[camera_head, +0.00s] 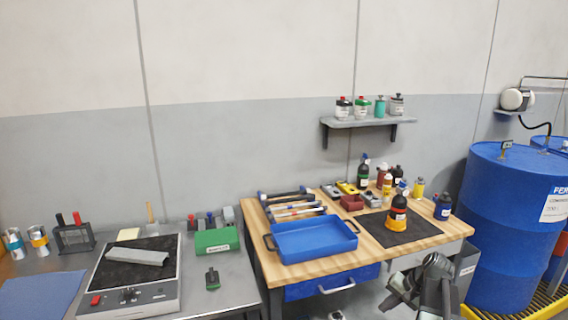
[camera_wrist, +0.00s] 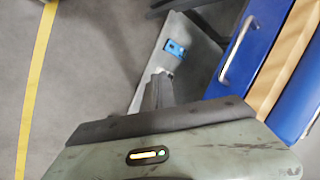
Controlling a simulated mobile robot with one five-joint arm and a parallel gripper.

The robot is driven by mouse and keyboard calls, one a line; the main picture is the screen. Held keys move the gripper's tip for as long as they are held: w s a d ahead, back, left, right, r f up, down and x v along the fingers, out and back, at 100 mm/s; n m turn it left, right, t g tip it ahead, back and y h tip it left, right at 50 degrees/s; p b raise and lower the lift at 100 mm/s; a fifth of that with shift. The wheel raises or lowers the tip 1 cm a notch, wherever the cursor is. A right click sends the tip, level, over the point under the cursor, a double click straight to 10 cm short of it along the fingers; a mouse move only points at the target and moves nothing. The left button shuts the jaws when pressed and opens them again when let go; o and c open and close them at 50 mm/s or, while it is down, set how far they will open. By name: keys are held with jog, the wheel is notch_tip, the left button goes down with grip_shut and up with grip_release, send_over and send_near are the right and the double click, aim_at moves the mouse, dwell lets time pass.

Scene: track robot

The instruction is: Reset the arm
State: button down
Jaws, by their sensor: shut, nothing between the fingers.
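My gripper (camera_wrist: 160,82) shows in the wrist view as narrow grey fingers pressed together beyond the greenish housing. It is shut and empty, hanging over the grey floor beside the workbench. In the head view my folded arm is at the lower right, in front of the wooden workbench (camera_head: 262,226). Which part of it there is the fingertips is hard to tell.
The blue drawer (camera_wrist: 240,52) with its pale handle is close on the right in the wrist view. On the bench are a blue tray (camera_head: 312,243), a dark mat (camera_head: 420,232) and several bottles. A blue drum (camera_head: 500,220) stands at the right.

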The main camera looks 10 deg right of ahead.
jog(key=s+a+f+n+g+h, duration=0.15)
jog(key=a+n, duration=0.25)
jog(key=a, duration=1.1)
jog(key=s+a+f+n+g+h, duration=0.1)
jog(key=s+a+n+g+h, duration=0.3)
jog(key=a, duration=1.1)
notch_tip(320, 180, up, 12)
jog(key=w+t+y+p, duration=0.1)
jog(key=p, duration=1.1)
jog(key=shift+w+d+n+y, duration=0.15)
jog(key=shift+w+n+y, duration=0.15)
jog(key=shift+w+y, duration=0.1)
jog(key=c, duration=2.1)
grip_release()
jog(key=shift+c, duration=0.2)
